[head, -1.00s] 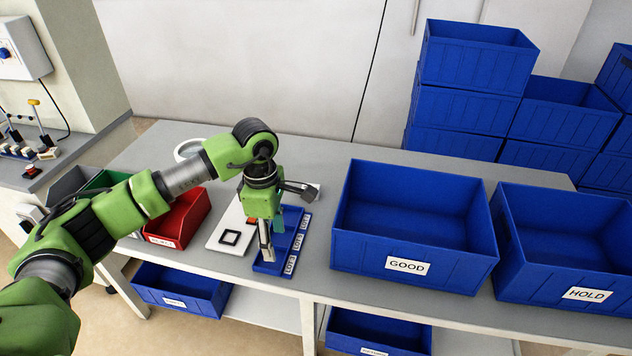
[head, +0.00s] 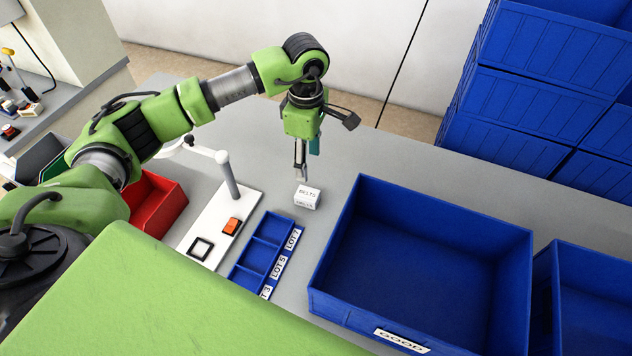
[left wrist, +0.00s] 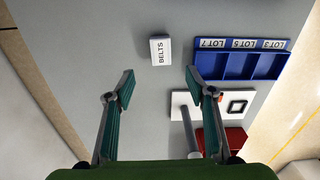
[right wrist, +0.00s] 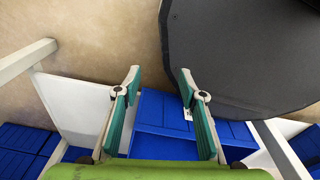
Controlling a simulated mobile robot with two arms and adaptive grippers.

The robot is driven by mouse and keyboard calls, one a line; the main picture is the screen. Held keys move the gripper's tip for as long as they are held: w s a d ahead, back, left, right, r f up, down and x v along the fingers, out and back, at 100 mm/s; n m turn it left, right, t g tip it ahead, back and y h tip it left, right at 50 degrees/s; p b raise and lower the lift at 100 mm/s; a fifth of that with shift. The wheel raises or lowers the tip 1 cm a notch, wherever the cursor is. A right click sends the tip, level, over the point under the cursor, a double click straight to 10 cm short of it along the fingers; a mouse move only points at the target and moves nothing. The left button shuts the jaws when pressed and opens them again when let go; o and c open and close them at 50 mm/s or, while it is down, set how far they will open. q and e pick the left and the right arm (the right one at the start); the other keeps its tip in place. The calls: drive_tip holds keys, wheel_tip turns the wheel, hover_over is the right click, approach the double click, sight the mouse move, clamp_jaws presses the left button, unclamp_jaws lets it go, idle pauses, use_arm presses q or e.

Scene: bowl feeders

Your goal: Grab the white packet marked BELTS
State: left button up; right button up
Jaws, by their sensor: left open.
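The white packet marked BELTS (head: 307,197) stands on the grey tabletop between the lot tray and the large blue bin. It also shows in the left wrist view (left wrist: 160,50), ahead of the fingertips and a little left of the middle of the gap. My left gripper (head: 301,172) is open and empty, above and just behind the packet in the head view. Its two fingers show spread apart in the left wrist view (left wrist: 160,90). My right gripper (right wrist: 160,85) is open and empty, low over the floor, away from the packet.
The blue lot tray (head: 264,243) and a white board with a post (head: 209,222) lie left of the packet. The blue GOOD bin (head: 425,265) stands to its right. A red bin (head: 155,203) is farther left. Bare tabletop lies behind the packet.

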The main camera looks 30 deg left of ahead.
use_arm(q)
wheel_tip(320, 180, down, 3)
drive_tip(key=p, duration=0.1)
hover_over(308, 193)
drive_tip(key=f, duration=0.4)
drive_tip(key=shift+s+d+f, duration=0.1)
drive_tip(key=shift+s+d, duration=0.05)
drive_tip(key=shift+s, duration=0.05)
drive_tip(key=shift+w+f+p, duration=0.1)
drive_tip(key=shift+f+p, duration=0.2)
drive_tip(key=shift+f, duration=0.25)
drive_tip(key=shift+f+p, duration=0.3)
drive_tip(key=shift+f, duration=0.05)
drive_tip(key=f, duration=0.1)
drive_tip(key=f+p, duration=0.1)
drive_tip(key=f, duration=0.1)
drive_tip(key=shift+a+f, duration=0.2)
drive_tip(key=shift+f, duration=0.45)
drive_tip(key=c, duration=1.3)
use_arm(e)
drive_tip(key=r, duration=0.1)
drive_tip(key=s+r, duration=0.1)
drive_tip(key=r, duration=0.1)
drive_tip(key=shift+s+a+r, duration=0.2)
